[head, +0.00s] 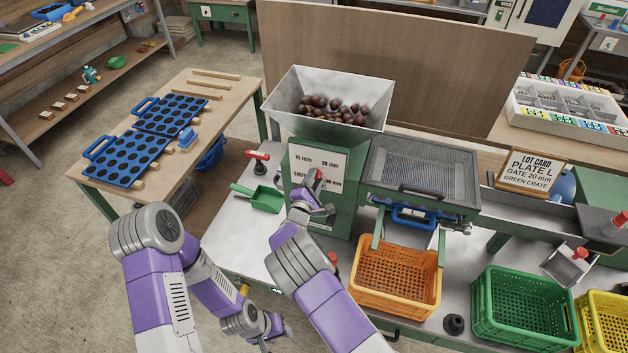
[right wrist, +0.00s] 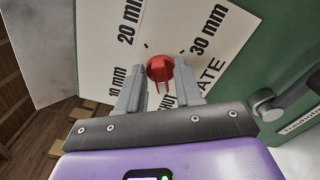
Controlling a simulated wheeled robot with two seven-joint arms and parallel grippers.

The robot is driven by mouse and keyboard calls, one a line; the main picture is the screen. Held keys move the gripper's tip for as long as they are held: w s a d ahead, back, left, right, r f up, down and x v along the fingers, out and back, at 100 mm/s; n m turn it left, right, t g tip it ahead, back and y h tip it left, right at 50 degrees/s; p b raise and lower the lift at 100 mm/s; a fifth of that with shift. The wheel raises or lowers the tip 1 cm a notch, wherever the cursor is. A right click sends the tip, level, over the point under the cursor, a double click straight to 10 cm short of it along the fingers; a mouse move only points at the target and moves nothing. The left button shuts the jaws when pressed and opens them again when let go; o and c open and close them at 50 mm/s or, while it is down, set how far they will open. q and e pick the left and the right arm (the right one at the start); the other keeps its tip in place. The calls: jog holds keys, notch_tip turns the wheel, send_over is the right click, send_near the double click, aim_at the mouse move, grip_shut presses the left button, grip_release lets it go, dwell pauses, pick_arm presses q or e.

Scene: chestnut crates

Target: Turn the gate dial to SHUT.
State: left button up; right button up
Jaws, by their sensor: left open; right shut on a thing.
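The gate dial is a red knob (right wrist: 160,69) on a white plate (right wrist: 185,30) lettered 10 mm, 20 mm, 30 mm and SHUT; in the head view the red knob (head: 319,175) shows on the front of the green machine (head: 340,205). My right gripper (head: 314,192) is at the dial; in the right wrist view its fingers (right wrist: 158,88) are shut on the knob from both sides. Part of the SHUT lettering shows between the fingers. Which mark the dial points to I cannot tell. My left gripper (head: 262,332) is open and empty, low over the table's front edge.
A metal hopper (head: 285,110) with chestnuts tops the machine. A sieve tray (head: 425,165), orange crate (head: 365,296) and green crate (head: 490,335) stand right. A green scoop (head: 266,199) lies left of the machine. A lot card (head: 532,172) reads PLATE L, GATE 20 mm, GREEN CRATE.

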dwell(0.4)
jog(key=o, duration=0.7)
jog(key=shift+c, duration=0.2)
jog(key=v, duration=0.7)
jog(key=shift+s+p, duration=0.35)
